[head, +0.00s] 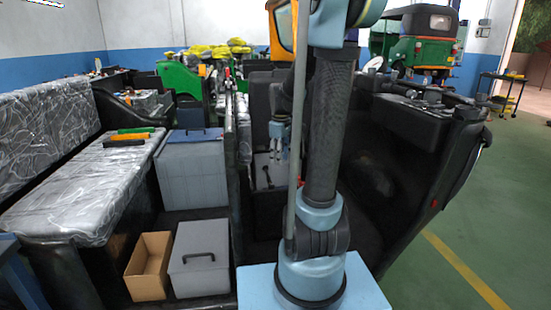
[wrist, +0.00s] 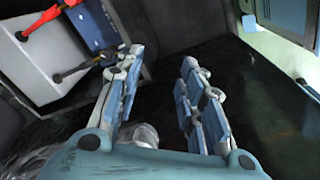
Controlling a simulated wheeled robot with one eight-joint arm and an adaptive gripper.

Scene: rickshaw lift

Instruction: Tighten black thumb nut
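My gripper (wrist: 161,60) is open and empty in the wrist view, its two blue and grey fingers spread over a dark surface. In the head view my gripper (head: 280,153) hangs fingers down, left of my arm's upright link, above a dark compartment. A pale box with a blue top (wrist: 85,25) is at upper left in the wrist view, left of the fingers. A red-handled piece (wrist: 45,28) and a black-handled piece (wrist: 70,72) lie at this box. I cannot make out the black thumb nut in either view.
A grey case (head: 199,262), an open cardboard box (head: 149,265) and a larger grey bin (head: 193,175) stand left of my arm. A plastic-wrapped seat (head: 90,185) is further left. A black vehicle body (head: 420,150) is close on the right. Green floor (head: 500,210) lies open beyond it.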

